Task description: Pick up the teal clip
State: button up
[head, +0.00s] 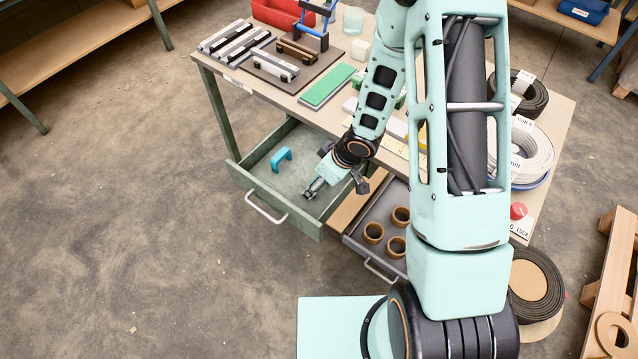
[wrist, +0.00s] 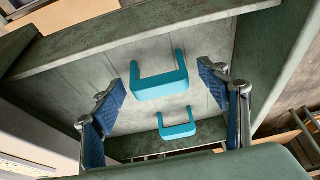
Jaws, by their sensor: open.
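A teal U-shaped clip (head: 281,158) lies in the open green drawer (head: 238,173), toward its left side. In the wrist view two teal U-shaped pieces show: a larger clip (wrist: 160,84) and a smaller one (wrist: 177,131) below it. I cannot tell the second piece in the head view. My gripper (head: 341,169) is over the right part of the drawer, to the right of the clip and apart from it. In the wrist view my gripper (wrist: 162,99) has its blue-padded fingers spread wide, one on each side of the clips, holding nothing.
The drawer's walls surround the clip. A second open drawer (head: 350,240) with several brown rings (head: 373,233) is to the right. The tabletop above holds a green-topped block (head: 328,85), a red bin (head: 280,12) and cable coils (head: 532,150). The floor at left is clear.

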jog(key=shift+w+a+f, duration=0.1)
jog(key=shift+a+f, duration=0.1)
jog(key=shift+f, duration=0.4)
jog(key=c, duration=1)
jog(key=shift+r, duration=0.2)
